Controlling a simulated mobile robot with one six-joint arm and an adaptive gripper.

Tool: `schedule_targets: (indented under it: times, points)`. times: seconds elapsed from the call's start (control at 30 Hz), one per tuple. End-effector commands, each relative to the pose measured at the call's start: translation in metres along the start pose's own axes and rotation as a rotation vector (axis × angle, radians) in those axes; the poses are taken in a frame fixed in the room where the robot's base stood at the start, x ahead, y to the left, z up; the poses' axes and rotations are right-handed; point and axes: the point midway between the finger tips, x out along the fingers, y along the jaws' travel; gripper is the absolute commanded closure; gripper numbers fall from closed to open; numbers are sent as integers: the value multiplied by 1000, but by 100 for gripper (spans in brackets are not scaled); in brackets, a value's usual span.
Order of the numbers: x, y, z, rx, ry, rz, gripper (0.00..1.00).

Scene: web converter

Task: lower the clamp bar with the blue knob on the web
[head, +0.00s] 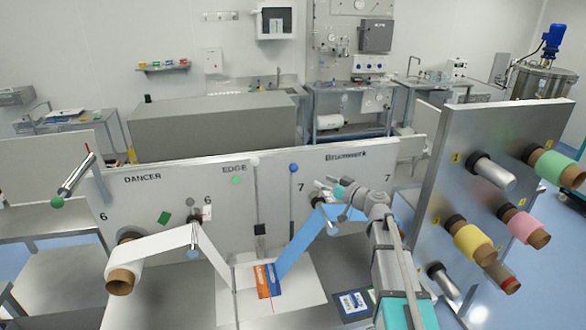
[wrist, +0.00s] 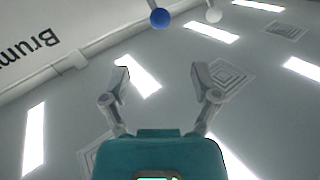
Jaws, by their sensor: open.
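The blue knob (head: 294,168) sits atop a thin upright rod before the panel marked Brummwerk. It also shows at the top of the wrist view (wrist: 160,18), beyond and between my fingertips. My gripper (wrist: 160,75) is open with nothing between its fingers. In the head view my gripper (head: 322,192) is right of the knob and slightly lower, apart from it. The blue web (head: 304,243) slopes down left from behind my gripper to the table. The white web (head: 160,241) comes from the left roll. The clamp bar itself is hard to make out.
A pale knob on another rod (head: 252,161) stands left of the blue one. Orange (head: 262,281) and blue (head: 273,279) pieces lie on the white table. A panel with coloured rolls (head: 472,244) stands at the right. The dancer arm (head: 76,175) juts out at the left.

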Motion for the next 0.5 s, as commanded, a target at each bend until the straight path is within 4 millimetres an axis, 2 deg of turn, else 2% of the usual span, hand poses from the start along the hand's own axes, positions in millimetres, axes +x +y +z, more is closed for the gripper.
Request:
schedule_targets:
  times: [0.27, 0.5]
  points:
    - [29, 1, 0, 0, -1, -2, 21]
    - [65, 2, 0, 0, -1, -2, 21]
